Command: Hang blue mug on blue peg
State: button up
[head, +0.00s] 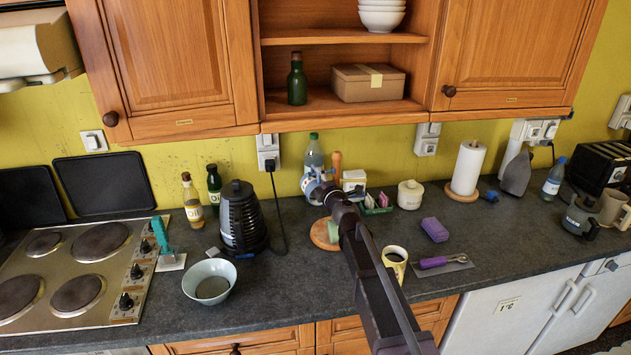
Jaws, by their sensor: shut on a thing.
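My gripper (324,190) is at the end of my dark arm and is shut on the blue mug (312,182), a small grey-blue shape at its tip in the head view. The mug is held above the counter, in front of a clear bottle. A wooden stand shows behind and under my arm: its round base (321,239) rests on the counter and its post top (337,159) rises just right of the mug. A pale green part (333,230) shows near the base. My gripper hides most of the post. I cannot make out the blue peg.
A black kettle (243,218) and a pale bowl (209,289) stand left of the stand. A yellow mug of dark drink (395,257), a purple sponge (434,229) and a purple-handled tool (446,262) lie right of my arm. Cupboards (345,118) overhang the counter's back.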

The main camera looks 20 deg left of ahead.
jog(key=shift+w+d, duration=0.2)
jog(key=shift+f+b, duration=0.35)
jog(key=shift+d, duration=0.1)
jog(key=o, duration=1.3)
jog(key=shift+v, duration=2.35)
dwell(0.4)
jog(key=v, duration=1.1)
jog(key=shift+s+d+r, duration=0.1)
jog(key=shift+s+d, duration=0.15)
jog(key=shift+s, duration=0.05)
